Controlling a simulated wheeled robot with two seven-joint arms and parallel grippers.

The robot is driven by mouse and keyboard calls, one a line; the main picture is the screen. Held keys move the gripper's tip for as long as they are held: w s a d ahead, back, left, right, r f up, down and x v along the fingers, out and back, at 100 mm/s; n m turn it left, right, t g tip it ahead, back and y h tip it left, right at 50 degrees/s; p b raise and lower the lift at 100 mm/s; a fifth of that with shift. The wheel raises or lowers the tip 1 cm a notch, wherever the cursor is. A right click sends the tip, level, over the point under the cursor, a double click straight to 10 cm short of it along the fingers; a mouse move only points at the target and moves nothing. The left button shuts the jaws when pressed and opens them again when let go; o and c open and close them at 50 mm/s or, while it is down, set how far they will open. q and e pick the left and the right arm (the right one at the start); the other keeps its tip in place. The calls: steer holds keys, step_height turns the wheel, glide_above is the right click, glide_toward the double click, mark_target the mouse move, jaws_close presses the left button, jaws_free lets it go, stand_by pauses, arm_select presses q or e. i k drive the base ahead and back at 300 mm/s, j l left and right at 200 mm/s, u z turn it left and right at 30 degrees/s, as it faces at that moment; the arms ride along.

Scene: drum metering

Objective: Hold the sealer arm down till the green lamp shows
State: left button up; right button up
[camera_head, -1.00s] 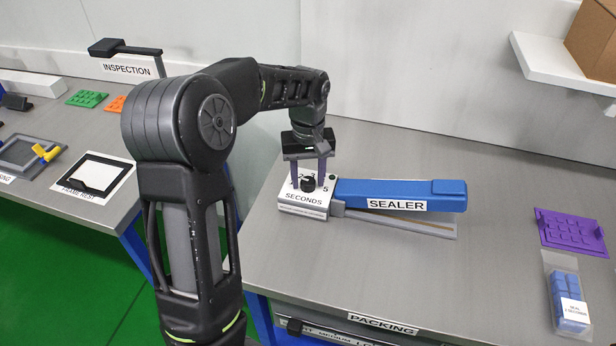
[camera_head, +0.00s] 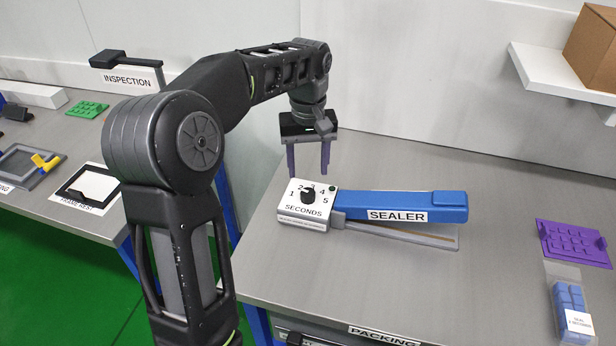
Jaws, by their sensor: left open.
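The sealer has a blue arm (camera_head: 400,204) labelled SEALER, raised at an angle above its grey base (camera_head: 405,231), with a gap that widens to the right. Its white box (camera_head: 304,212) at the left carries a black dial (camera_head: 308,196) with numbers for seconds. A small dark lamp (camera_head: 333,188) sits at the box's back right corner and does not look lit green. My left gripper (camera_head: 308,171) is open and empty, pointing down above and behind the dial, apart from the sealer. My right gripper is not in view.
A clear bag of blue blocks (camera_head: 570,305) with a label lies at the right front. A purple tray (camera_head: 573,242) lies behind it. A white shelf (camera_head: 560,80) with a cardboard box juts from the wall. The bench between sealer and bag is clear.

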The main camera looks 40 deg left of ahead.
mark_target(441, 207)
steer(key=k, duration=1)
